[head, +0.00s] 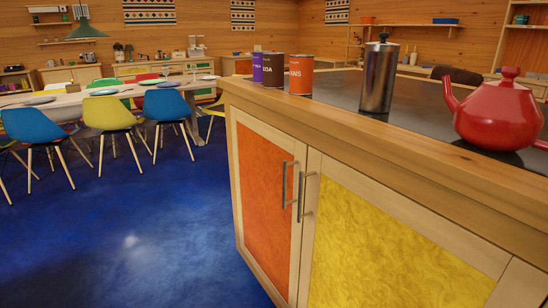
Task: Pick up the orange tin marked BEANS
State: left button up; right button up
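The orange tin (301,76) stands upright on the dark counter top, near its far left corner. The end of its label, reading "ANS", shows on its front. A brown tin (272,73) marked "OA" stands just left of it, and a purple tin (257,68) stands left of that one. The tins are close together, and the brown one partly hides the purple one. Neither of my grippers shows in the head view.
A steel cylinder with a knob (378,76) and a red teapot (497,112) stand on the counter (345,118) right of the tins. Cupboard doors with handles face me below. Blue floor (130,220) is open at left, before a dining table (65,102) with chairs.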

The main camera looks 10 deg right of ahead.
aim_at(301, 66)
jog(key=i+j+z, duration=0.1)
jog(key=z, duration=0.65)
jog(key=i+j+z, duration=0.35)
jog(key=j, duration=0.25)
jog(key=i+j+z, duration=0.2)
jog(key=j+z, duration=0.15)
jog(key=j, duration=0.25)
jog(key=i+j+z, duration=0.2)
jog(key=j, duration=0.15)
jog(key=k, duration=0.1)
